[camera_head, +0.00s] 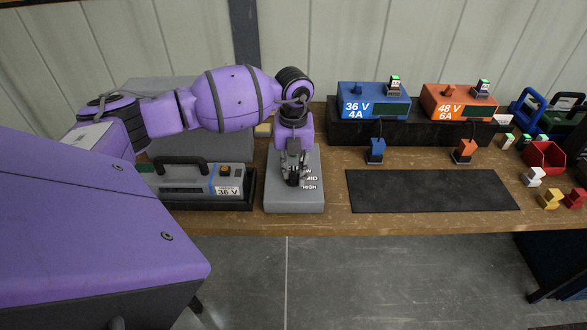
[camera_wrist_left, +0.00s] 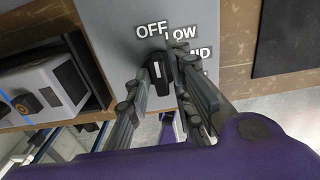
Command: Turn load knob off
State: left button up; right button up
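The load box (camera_head: 284,202) is a grey box on the bench, and its top carries the words OFF, LOW, MID and HIGH. Its black load knob (camera_wrist_left: 157,72) with a white mark shows in the left wrist view, just below OFF and LOW. My left gripper (camera_head: 293,178) points down over the box. In the left wrist view its two fingers (camera_wrist_left: 160,80) stand on either side of the knob, close to it; whether both touch it I cannot tell. In the head view the gripper mostly hides the knob. My right gripper is not in view.
A grey 36 V battery unit (camera_head: 190,182) with a black handle stands left of the load box. A black mat (camera_head: 430,191) lies to the right. A blue 36 V supply (camera_head: 372,101) and an orange 48 V supply (camera_head: 455,101) stand behind on a black riser.

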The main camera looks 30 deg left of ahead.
aim_at(293, 171)
pick_arm(q)
jog(key=shift+o, duration=0.4)
notch_tip(293, 171, up, 12)
dwell(0.4)
dwell(0.3)
